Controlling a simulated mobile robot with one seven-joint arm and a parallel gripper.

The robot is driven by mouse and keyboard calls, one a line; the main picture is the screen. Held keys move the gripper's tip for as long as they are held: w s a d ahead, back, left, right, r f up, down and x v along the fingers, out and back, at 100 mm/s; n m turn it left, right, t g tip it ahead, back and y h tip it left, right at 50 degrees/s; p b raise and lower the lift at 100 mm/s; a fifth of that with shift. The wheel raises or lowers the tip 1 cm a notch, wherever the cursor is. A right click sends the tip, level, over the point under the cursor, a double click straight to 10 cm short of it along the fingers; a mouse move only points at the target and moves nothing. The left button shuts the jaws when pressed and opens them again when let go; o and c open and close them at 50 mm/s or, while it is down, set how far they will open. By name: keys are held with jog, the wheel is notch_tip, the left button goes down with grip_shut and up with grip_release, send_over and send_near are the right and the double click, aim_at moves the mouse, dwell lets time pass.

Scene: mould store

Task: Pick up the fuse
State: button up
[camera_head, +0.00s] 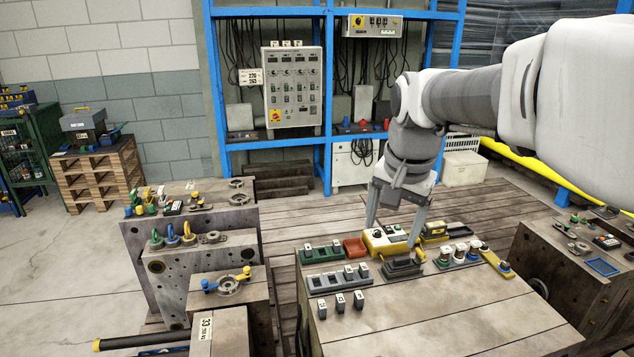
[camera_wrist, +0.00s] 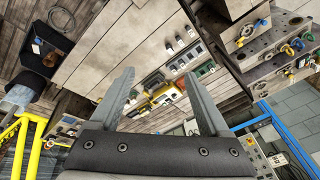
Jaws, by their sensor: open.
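My gripper (camera_head: 391,236) is open over the worktop, its fingers pointing down near a yellow and white box (camera_head: 383,240) and a dark block (camera_head: 401,267). Nothing is seen between the fingers. In the wrist view, my gripper (camera_wrist: 157,73) has its fingers wide apart, with the yellow box (camera_wrist: 162,96) beyond them. Which item is the fuse I cannot tell for sure. Small dark labelled blocks (camera_head: 340,302) stand at the front left of the worktop; others sit in a grey rack (camera_head: 337,279).
A green rack (camera_head: 321,255) and a red tray (camera_head: 355,247) are left of the yellow box. A yellow strip (camera_head: 497,263) lies at the right. The front of the wooden worktop (camera_head: 440,313) is clear. Metal mould blocks (camera_head: 200,256) stand at the left, a blue shelf (camera_head: 330,90) behind.

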jog(key=w+f+m+g+b, duration=0.2)
jog(key=w+f+m, duration=0.2)
jog(key=w+f, duration=0.55)
jog(key=m+g+b, duration=0.1)
jog(key=m+b, duration=0.1)
jog(key=m, duration=0.3)
send_over(359, 294)
notch_tip(359, 294, down, 12)
notch_tip(359, 294, down, 17)
jog(key=b, duration=0.3)
jog(key=shift+f, duration=0.2)
grip_shut()
